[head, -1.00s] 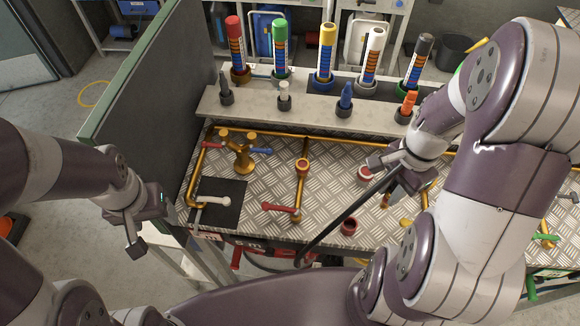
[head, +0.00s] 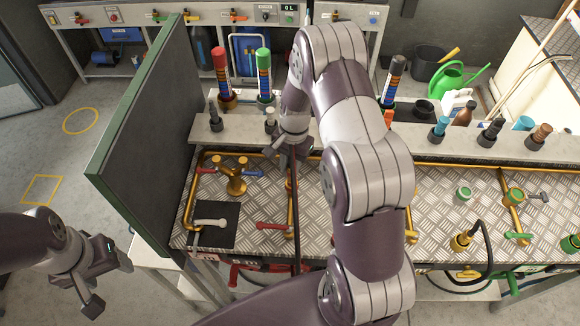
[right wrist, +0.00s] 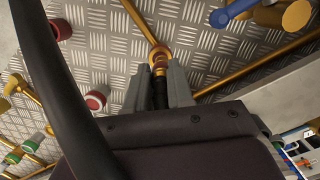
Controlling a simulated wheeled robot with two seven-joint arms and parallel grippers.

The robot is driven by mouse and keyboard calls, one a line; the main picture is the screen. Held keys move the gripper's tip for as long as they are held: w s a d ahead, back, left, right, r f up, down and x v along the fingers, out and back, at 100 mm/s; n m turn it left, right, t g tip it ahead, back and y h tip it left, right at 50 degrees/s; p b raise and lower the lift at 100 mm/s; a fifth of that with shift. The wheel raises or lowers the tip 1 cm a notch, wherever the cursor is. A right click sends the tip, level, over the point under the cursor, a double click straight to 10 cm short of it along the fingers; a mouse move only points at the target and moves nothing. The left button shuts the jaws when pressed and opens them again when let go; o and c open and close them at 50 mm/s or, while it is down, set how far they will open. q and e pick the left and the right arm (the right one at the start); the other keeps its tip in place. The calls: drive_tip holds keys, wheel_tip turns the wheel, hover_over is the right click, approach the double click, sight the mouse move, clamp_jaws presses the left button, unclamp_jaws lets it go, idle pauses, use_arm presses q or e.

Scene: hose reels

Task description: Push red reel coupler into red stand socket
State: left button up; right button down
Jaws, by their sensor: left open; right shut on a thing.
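My right gripper (head: 288,153) is above the brass pipe stand with the red lever (head: 272,226), its fingers pointing down. In the right wrist view its fingers (right wrist: 157,90) are shut on the black hose end with the red reel coupler (right wrist: 160,70). The coupler's brass tip is in line with the red-ringed brass stand socket (right wrist: 160,50), touching or very close; I cannot tell how deep it sits. The black hose (head: 296,225) hangs down toward me. My left gripper (head: 104,280) is open and empty, left of the bench.
A green-edged partition (head: 145,130) stands at the bench's left end. A brass valve post (head: 236,178) and a grey lever (head: 210,222) are left of the stand. A red-and-white ring (right wrist: 96,100) lies on the tread plate. A shelf with bottles (head: 220,130) runs behind.

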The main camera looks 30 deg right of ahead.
wheel_tip(320, 180, down, 2)
drive_tip(key=shift+s+d+f+p, duration=0.15)
drive_tip(key=shift+f+p, duration=0.05)
drive_tip(key=shift+p, duration=0.1)
drive_tip(key=shift+f, duration=0.35)
drive_tip(key=c, duration=1.1)
unclamp_jaws()
use_arm(q)
drive_tip(key=shift+d+r, duration=0.15)
drive_tip(key=shift+r, duration=0.35)
use_arm(e)
drive_tip(key=shift+o, duration=0.5)
